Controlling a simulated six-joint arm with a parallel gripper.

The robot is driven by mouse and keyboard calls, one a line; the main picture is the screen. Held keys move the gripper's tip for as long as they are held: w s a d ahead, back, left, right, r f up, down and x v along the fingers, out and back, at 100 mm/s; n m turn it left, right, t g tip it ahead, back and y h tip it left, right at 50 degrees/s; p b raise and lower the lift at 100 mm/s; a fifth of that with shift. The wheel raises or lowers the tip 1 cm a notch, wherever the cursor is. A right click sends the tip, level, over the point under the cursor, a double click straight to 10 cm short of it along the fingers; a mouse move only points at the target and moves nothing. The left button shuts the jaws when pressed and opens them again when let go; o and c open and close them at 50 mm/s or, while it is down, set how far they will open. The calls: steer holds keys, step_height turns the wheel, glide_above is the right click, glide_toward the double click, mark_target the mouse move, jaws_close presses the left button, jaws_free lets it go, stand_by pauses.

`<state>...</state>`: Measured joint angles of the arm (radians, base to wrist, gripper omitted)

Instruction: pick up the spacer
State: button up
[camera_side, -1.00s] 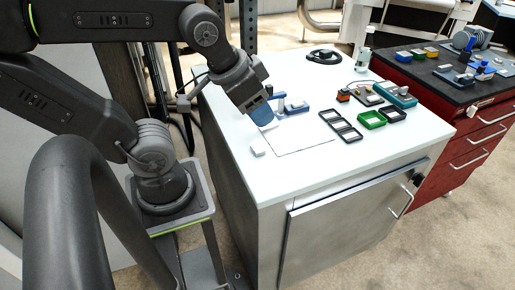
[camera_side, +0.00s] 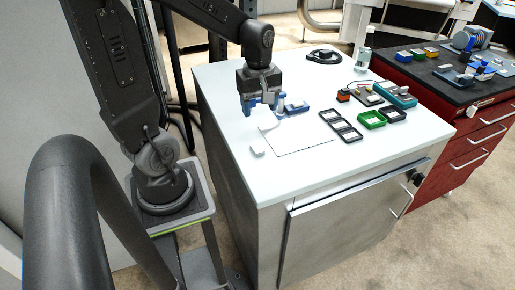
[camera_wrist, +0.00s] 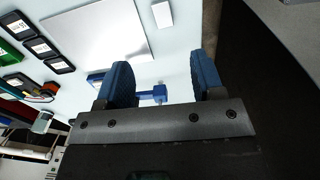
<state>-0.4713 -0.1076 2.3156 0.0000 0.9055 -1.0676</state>
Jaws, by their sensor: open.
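My gripper (camera_side: 262,106) points down over the left part of the white table, its two blue fingers spread and empty. In the wrist view the fingers (camera_wrist: 164,78) stand apart, with part of a blue fixture (camera_wrist: 156,94) visible between and beyond them. The same blue fixture (camera_side: 294,107) lies just right of my gripper in the side view, partly hidden by it. A small white block (camera_side: 257,150) lies on the table in front of my gripper; it also shows in the wrist view (camera_wrist: 163,14). I cannot tell which piece is the spacer.
A thin pale sheet (camera_side: 302,141) lies right of the white block. Black trays (camera_side: 341,125), a green tray (camera_side: 371,120) and a teal device (camera_side: 396,94) stand to the right. A black cable coil (camera_side: 323,56) lies at the back. The table's front strip is clear.

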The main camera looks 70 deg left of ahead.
steer(key=n, duration=0.1)
glide_above(258, 147)
steer(key=f, duration=0.9)
steer(key=shift+s+d+f, duration=0.15)
steer(key=shift+d+f, duration=0.1)
steer(key=shift+f, duration=0.1)
steer(key=shift+a+f, duration=0.15)
steer(key=shift+f, duration=1.1)
steer(key=shift+a+f, duration=0.15)
steer(key=shift+f, duration=1.05)
steer(key=shift+c, duration=0.4)
steer(key=c, duration=1)
steer(key=shift+r, duration=0.2)
